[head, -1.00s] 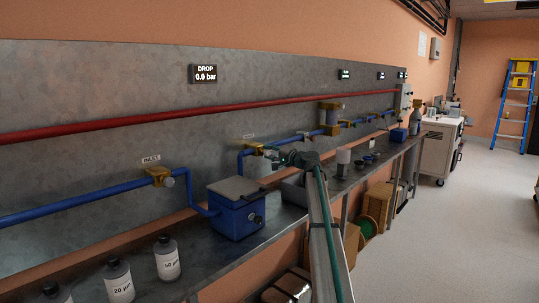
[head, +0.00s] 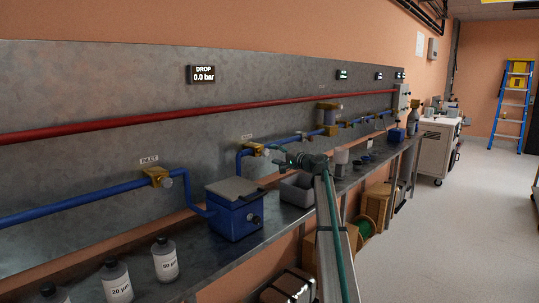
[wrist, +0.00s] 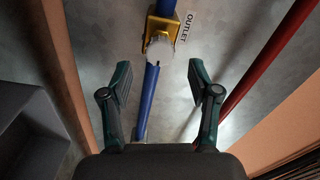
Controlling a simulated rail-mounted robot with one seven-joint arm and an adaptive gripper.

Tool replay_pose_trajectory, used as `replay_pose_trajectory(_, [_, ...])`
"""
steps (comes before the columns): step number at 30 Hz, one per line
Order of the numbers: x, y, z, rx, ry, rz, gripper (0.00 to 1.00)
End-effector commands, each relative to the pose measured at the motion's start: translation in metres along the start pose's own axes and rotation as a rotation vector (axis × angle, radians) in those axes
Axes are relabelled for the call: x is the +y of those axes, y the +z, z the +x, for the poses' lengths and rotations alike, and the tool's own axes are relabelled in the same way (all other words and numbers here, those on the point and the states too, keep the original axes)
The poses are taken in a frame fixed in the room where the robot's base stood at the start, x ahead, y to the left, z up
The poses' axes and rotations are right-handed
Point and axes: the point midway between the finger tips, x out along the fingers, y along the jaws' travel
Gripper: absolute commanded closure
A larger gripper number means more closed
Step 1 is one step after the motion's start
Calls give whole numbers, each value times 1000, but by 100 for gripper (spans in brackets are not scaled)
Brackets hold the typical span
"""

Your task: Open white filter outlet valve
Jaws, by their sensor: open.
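The outlet valve is a brass-yellow body (wrist: 162,27) with a pale rounded knob (wrist: 160,48) on the blue pipe (wrist: 150,90), under an OUTLET label in the wrist view. In the head view the outlet valve (head: 254,149) sits on the back panel behind the blue filter box (head: 234,208). My gripper (wrist: 158,82) is open and empty. Its two green-black fingers stand apart on either side of the blue pipe in the picture, short of the knob. In the head view my gripper (head: 276,153) is close to the valve. Its exact distance is unclear.
A similar inlet valve (head: 157,176) is on the pipe at left. A red pipe (head: 130,128) runs along the panel above. A grey bin (head: 297,190) stands right of the filter box. Bottles (head: 165,260) stand at the front left. A DROP display (head: 201,74) reads 0.0 bar.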

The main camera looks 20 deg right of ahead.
Motion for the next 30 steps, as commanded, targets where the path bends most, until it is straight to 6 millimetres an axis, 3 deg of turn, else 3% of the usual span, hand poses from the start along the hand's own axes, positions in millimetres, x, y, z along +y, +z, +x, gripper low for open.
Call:
replay_pose_trajectory(1, [0, 1, -14, 2, 0, 0, 39])
replay_pose_trajectory(6, [0, 1, -45, 2, 0, 0, 39])
replay_pose_trajectory(12, [0, 1, -67, 1, 0, 0, 39])
replay_pose_trajectory(30, [2, 0, -73, 1, 1, -2, 39])
